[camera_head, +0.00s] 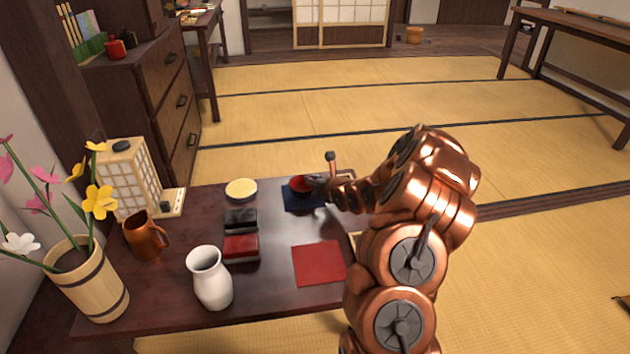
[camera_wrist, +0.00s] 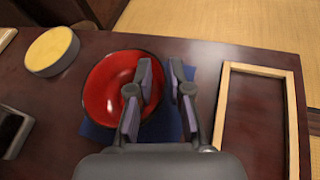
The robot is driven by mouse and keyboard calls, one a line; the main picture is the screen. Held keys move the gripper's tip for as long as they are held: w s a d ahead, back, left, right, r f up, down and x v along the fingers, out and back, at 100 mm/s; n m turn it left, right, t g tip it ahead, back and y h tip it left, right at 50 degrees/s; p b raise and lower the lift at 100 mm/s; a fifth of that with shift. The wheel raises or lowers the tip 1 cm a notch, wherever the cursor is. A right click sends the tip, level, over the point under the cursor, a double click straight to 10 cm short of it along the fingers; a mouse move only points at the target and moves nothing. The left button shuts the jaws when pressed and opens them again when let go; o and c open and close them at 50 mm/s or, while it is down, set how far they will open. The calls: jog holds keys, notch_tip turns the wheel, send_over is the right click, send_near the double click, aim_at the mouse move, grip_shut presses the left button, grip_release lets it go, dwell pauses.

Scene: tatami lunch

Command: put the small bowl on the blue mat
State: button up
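The small bowl (camera_head: 301,184), red inside with a dark rim, is over the blue mat (camera_head: 290,200) at the far side of the low table. In the wrist view the bowl (camera_wrist: 108,82) appears upright and overlaps the blue mat (camera_wrist: 192,118), which shows below and right of it. It looks set down, though its base is hidden. My gripper (camera_wrist: 163,74) straddles the bowl's right rim, one finger over the inside and one outside. A gap shows between the fingers, and they do not look closed on the rim. In the head view my gripper (camera_head: 314,184) is small and partly hidden.
A yellow-topped round container (camera_head: 241,189), black box (camera_head: 241,220) and red box (camera_head: 241,247) stand left. A red mat (camera_head: 319,264), white vase (camera_head: 209,279) and brown mug (camera_head: 145,236) are nearer. A wooden frame (camera_wrist: 290,120) lies right of the blue mat.

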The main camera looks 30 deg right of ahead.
jog(key=shift+o, duration=1.1)
